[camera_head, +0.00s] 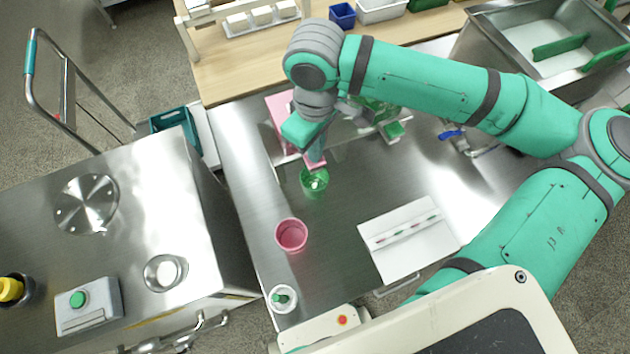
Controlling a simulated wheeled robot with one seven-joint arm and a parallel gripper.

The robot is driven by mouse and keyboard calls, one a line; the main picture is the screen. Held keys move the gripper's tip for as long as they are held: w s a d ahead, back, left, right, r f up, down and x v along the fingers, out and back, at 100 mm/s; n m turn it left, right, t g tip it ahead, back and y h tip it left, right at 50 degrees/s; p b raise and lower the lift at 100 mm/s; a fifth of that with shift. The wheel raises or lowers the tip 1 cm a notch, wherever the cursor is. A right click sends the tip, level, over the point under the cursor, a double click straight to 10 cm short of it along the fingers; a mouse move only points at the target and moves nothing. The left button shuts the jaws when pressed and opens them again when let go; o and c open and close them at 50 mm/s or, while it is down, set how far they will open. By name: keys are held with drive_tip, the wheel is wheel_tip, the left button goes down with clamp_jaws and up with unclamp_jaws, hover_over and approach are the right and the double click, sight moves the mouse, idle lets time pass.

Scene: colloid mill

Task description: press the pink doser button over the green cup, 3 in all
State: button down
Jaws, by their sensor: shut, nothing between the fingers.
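The pink doser (281,108) stands at the back of the steel bench, partly hidden behind my arm. A small pink part of it (315,163) shows right under my fingertips; I cannot tell whether this is its button or its spout. My gripper (316,152) is shut and empty, pointing down at that pink part; whether it touches is not clear. The green cup (315,186) stands upright just in front of and below it, with something pale inside. A green doser (392,131) stands to the right, partly covered by my arm.
A pink cup (291,234) and a white dish with a green knobbed item (283,298) stand nearer the front. A white card (408,242) with a row of small coloured marks lies to the right. Bare steel lies between the cups and the card.

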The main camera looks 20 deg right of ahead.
drive_tip(key=shift+a+f, duration=0.2)
drive_tip(key=shift+f, duration=0.3)
drive_tip(key=shift+s, duration=0.1)
drive_tip(key=shift+d+r, duration=0.15)
drive_tip(key=shift+r, duration=1.1)
drive_tip(key=shift+f, duration=0.15)
